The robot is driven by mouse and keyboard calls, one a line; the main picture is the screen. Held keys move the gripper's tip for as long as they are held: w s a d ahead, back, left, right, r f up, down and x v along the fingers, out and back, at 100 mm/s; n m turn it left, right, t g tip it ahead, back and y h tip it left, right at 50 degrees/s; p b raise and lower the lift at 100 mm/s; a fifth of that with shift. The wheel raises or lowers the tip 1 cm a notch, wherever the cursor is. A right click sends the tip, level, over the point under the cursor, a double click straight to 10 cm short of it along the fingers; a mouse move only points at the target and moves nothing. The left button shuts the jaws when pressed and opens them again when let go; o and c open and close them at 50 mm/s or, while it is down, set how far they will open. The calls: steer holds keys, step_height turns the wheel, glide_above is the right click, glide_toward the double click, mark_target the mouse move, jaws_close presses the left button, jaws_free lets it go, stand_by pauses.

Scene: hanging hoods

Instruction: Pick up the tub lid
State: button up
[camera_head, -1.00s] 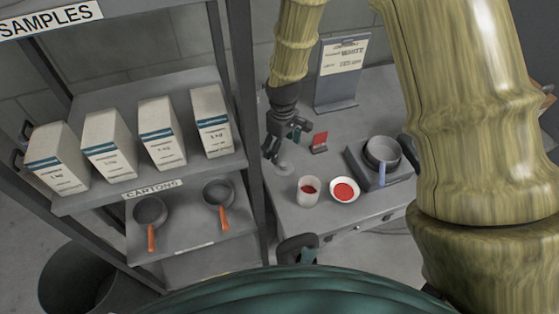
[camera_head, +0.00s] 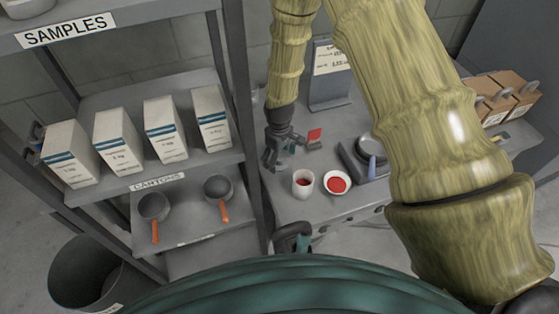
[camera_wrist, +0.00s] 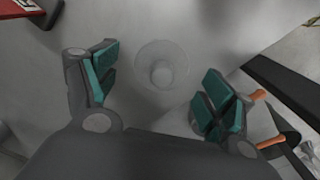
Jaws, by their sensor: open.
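The tub lid (camera_wrist: 160,66) looks like a pale, translucent round disc with a raised middle. It lies flat on the grey table (camera_wrist: 150,20) in the wrist view, between my spread fingers and slightly beyond them. My gripper (camera_wrist: 155,88) is open and empty, with teal pads on both sides, and no finger visibly touches the lid. In the head view my gripper (camera_head: 281,153) points down over the table's left end and the lid cannot be made out there. A white tub (camera_head: 303,184) with red contents stands in front of my gripper.
A white bowl (camera_head: 338,182) with red contents is right of the tub. A shelf rack (camera_head: 242,110) with cartons and orange-handled pans stands close on the left.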

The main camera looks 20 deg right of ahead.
steer(key=shift+f, duration=0.45)
steer(key=shift+s, duration=0.15)
steer(key=shift+c, duration=1.2)
steer(key=c, duration=0.8)
steer(key=shift+o, duration=0.2)
